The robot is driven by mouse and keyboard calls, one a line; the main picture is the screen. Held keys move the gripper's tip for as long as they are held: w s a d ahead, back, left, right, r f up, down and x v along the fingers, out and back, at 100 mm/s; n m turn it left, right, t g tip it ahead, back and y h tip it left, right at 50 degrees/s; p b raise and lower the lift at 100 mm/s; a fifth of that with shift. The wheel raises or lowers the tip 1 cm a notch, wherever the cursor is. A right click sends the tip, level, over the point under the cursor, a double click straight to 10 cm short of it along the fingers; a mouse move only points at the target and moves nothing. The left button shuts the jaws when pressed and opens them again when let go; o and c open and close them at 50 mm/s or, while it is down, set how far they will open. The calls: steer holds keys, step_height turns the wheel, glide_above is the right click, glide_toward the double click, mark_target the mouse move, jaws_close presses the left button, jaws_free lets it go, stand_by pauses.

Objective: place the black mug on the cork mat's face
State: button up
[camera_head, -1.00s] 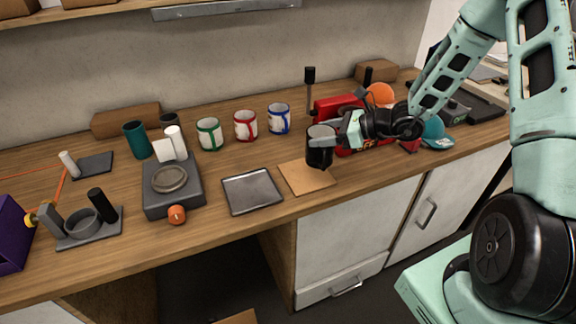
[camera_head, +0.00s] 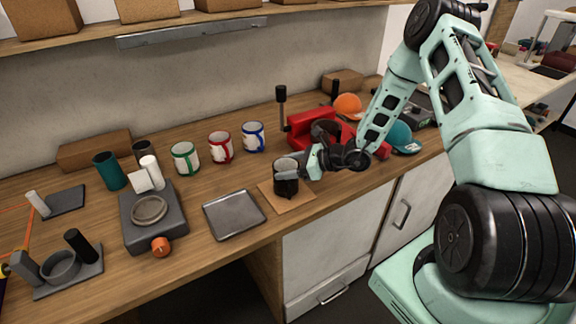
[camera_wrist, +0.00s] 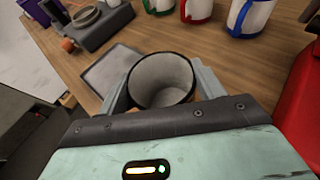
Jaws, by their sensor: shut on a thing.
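The black mug (camera_head: 286,184) is upright over the middle of the cork mat (camera_head: 303,202) in the head view. Its pale inside and dark rim show in the wrist view (camera_wrist: 162,82). My gripper (camera_head: 289,175) is shut on the mug, with a finger on each side of it in the wrist view (camera_wrist: 160,88). The mug's base looks at or just above the mat; I cannot tell whether it touches. The mug hides part of the mat.
A grey metal tray (camera_head: 234,214) lies just left of the mat. Mugs with green (camera_head: 185,158), red (camera_head: 221,147) and blue (camera_head: 253,137) trim stand behind. A red machine (camera_head: 310,124) is behind my gripper. A scale-like device (camera_head: 154,222) stands further left.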

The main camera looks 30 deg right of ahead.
steer(key=shift+f, duration=0.3)
steer(key=shift+f, duration=0.15)
steer(key=o, duration=1.6)
steer(key=shift+c, duration=0.2)
